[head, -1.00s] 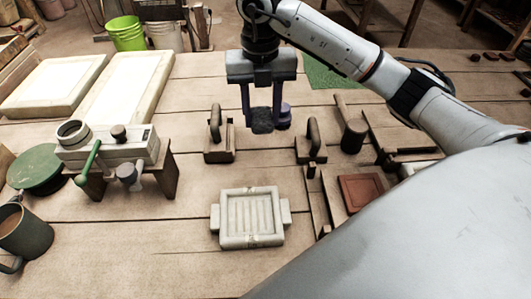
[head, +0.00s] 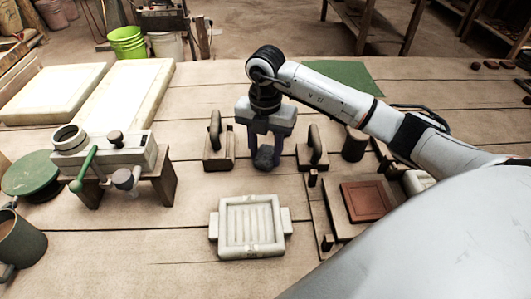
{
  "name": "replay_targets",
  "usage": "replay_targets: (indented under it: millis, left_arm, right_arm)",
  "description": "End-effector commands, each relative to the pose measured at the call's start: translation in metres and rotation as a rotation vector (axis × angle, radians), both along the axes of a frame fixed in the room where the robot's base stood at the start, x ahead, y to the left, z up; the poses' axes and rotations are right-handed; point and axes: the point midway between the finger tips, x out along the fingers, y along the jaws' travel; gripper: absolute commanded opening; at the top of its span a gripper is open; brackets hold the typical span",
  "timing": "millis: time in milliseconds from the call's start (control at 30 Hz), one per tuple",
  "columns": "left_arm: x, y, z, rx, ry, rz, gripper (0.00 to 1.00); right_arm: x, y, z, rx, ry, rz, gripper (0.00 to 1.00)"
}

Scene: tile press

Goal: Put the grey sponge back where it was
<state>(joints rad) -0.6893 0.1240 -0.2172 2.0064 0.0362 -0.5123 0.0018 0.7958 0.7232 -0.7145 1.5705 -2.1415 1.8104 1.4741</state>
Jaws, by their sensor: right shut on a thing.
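The grey sponge (head: 264,158) is a small dark lump between the fingertips of my right gripper (head: 266,149). That gripper is shut on it and points down, low over the table, between two wooden blocks with arched handles. I cannot tell whether the sponge touches the tabletop. The fingers hide part of it. My left gripper is not in view.
The handled blocks stand close on either side, the left one (head: 217,150) and the right one (head: 313,154). A dark cylinder (head: 354,145) is further right. A pale mould (head: 223,231) lies in front. A reddish tile (head: 366,202) lies front right.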

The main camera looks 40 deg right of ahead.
Motion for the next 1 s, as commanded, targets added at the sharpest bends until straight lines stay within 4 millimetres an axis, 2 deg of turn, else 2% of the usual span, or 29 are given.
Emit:
replay_targets:
  millis: [400,433,500,533,833,1000]
  left_arm:
    - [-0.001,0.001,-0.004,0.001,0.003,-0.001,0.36]
    - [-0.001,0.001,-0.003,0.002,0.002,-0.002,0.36]
    - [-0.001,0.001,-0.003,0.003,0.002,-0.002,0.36]
    - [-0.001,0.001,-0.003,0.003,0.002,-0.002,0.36]
    - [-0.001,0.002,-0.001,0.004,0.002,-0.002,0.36]
    - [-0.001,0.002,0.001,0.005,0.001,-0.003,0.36]
  right_arm:
    - [0.0,0.0,-0.009,0.001,-0.001,0.002,0.2]
    - [0.0,0.0,-0.007,0.001,-0.002,0.002,0.43]
    - [0.0,0.0,-0.007,0.001,-0.001,0.001,0.55]
    - [0.0,0.0,-0.007,0.001,-0.001,0.001,0.57]
    - [0.0,0.0,-0.005,0.001,-0.001,0.002,0.57]
    - [0.001,0.0,0.013,0.0,-0.005,0.001,0.57]
